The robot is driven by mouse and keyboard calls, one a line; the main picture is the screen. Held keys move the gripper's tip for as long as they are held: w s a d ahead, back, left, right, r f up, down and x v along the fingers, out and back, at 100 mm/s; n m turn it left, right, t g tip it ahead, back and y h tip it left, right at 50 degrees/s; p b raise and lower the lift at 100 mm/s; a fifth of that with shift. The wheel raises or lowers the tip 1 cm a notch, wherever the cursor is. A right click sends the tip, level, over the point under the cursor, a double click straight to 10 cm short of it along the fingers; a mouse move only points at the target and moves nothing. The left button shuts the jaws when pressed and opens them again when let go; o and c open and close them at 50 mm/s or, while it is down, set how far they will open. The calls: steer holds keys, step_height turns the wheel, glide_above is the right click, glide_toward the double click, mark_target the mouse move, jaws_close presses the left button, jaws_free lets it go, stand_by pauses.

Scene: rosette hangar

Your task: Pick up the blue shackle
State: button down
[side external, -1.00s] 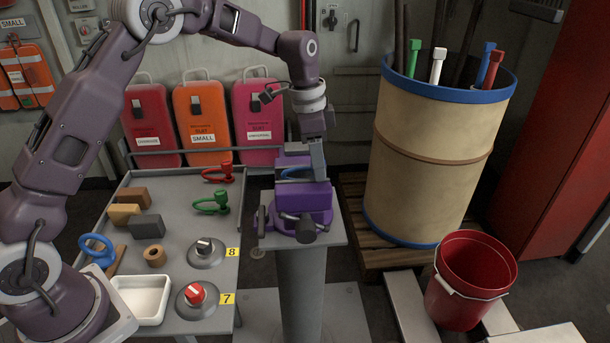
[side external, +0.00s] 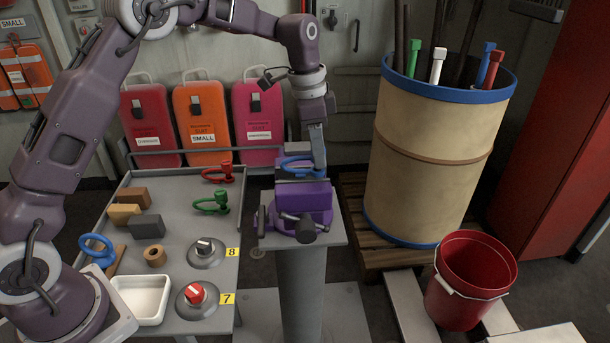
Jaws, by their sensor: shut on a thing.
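The blue shackle (side external: 296,163) is just above the purple vise (side external: 300,202), which is on a grey pedestal. My gripper (side external: 319,164) points down over the vise and is shut on the shackle at its right side. The far fingertip is hard to make out. The shackle appears slightly above the vise jaws, though a small contact cannot be ruled out.
A red shackle (side external: 218,173) and a green shackle (side external: 211,203) lie on the grey table (side external: 185,185) to the left, with several blocks, a white tray (side external: 142,300) and two knobs. A large drum (side external: 425,160) and red bucket (side external: 465,280) stand right.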

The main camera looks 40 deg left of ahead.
steer(key=shift+r, duration=2.95)
